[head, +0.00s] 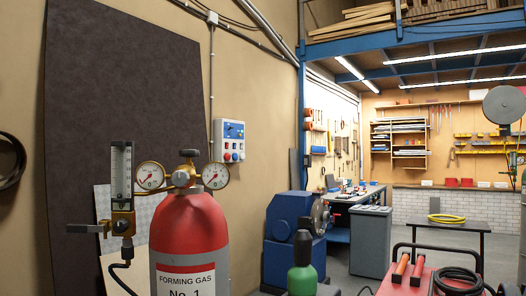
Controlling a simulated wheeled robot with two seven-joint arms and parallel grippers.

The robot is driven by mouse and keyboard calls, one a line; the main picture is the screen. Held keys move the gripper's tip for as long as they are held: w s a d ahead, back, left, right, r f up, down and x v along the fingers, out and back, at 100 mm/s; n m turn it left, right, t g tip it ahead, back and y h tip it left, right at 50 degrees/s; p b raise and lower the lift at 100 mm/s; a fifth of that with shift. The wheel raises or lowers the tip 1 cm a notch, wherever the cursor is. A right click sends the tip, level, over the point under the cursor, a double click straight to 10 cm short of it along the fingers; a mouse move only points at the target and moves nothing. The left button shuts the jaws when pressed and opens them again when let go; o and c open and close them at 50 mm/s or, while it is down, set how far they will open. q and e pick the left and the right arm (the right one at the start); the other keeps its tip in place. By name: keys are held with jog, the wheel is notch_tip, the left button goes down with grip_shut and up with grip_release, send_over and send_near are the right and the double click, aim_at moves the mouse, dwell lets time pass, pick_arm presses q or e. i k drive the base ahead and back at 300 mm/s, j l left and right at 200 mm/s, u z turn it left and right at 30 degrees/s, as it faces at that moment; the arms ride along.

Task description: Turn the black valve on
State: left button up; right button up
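A red-topped grey gas cylinder (190,232) labelled "FORMING GAS No. 1" stands upright in the near left foreground. A brass regulator on its top carries two round gauges, one on the left (150,176) and one on the right (215,176). A small dark knob (189,153) sits above the regulator. To the left is an upright flowmeter (122,172) with a brass block below it. A dark grey-black handle (84,228) sticks out left from that block. I cannot tell which of these is the black valve, or its setting. Neither gripper is in view.
A green bottle with a dark top (302,278) stands right of the cylinder. A blue machine (288,235) and grey cabinet (371,240) stand behind it. A red unit with a black handle frame (405,285) is at lower right. A dark panel (120,90) leans on the left wall.

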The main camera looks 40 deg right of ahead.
aim_at(187, 153)
jog(key=z, duration=1)
jog(key=i, duration=0.4)
